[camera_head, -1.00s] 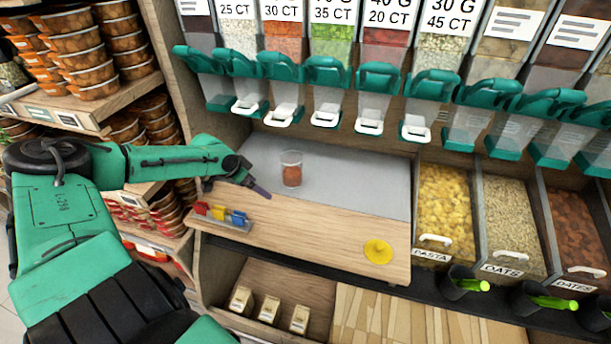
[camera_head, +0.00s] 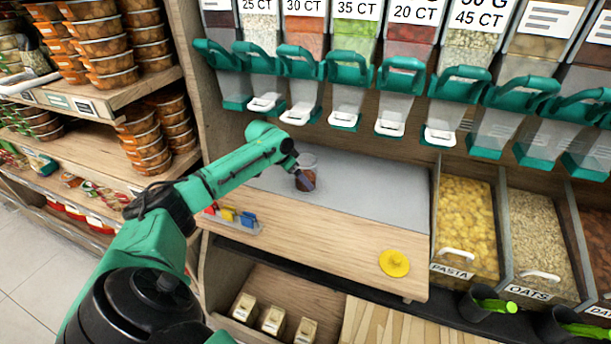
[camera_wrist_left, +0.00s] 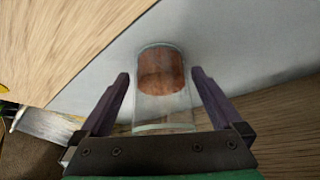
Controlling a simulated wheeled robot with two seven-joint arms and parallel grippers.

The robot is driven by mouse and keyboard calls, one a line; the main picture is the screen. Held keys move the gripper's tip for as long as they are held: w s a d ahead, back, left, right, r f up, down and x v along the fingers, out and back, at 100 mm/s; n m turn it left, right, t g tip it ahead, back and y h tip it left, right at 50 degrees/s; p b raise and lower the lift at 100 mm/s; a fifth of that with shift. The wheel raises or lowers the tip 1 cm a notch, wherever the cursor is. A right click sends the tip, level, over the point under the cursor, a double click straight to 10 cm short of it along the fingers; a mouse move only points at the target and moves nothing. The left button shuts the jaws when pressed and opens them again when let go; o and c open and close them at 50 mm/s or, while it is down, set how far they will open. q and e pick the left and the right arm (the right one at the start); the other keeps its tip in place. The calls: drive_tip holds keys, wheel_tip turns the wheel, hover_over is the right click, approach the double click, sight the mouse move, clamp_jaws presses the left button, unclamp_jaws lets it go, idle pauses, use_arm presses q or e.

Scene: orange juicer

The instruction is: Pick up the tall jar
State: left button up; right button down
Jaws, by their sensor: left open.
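The tall jar (camera_head: 307,165) is a clear glass cylinder with reddish-brown contents in its lower part. It stands on the grey mat (camera_head: 375,195) on the wooden counter. My left gripper (camera_head: 304,182) is at the jar in the head view and covers part of it. In the left wrist view the jar (camera_wrist_left: 162,88) lies between the two open fingers of my left gripper (camera_wrist_left: 162,85), with a small gap visible at each side. My right gripper is in neither view.
A yellow round lid (camera_head: 394,263) lies on the counter (camera_head: 330,245) to the right. A small rack with red, yellow and blue clips (camera_head: 231,219) stands at the counter's left front. Dispensers with green handles (camera_head: 348,75) hang above. Food bins (camera_head: 466,215) stand at right.

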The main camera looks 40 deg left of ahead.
use_arm(q)
drive_tip(key=shift+w+d+f, duration=0.15)
drive_tip(key=shift+w+f, duration=0.05)
drive_tip(key=shift+w, duration=0.4)
drive_tip(key=shift+w+d+f, duration=0.15)
drive_tip(key=shift+w, duration=0.45)
drive_tip(key=shift+w+f, duration=0.1)
drive_tip(key=shift+f, duration=0.15)
drive_tip(key=c, duration=1.5)
drive_tip(key=shift+c, duration=0.3)
drive_tip(key=shift+r, duration=0.15)
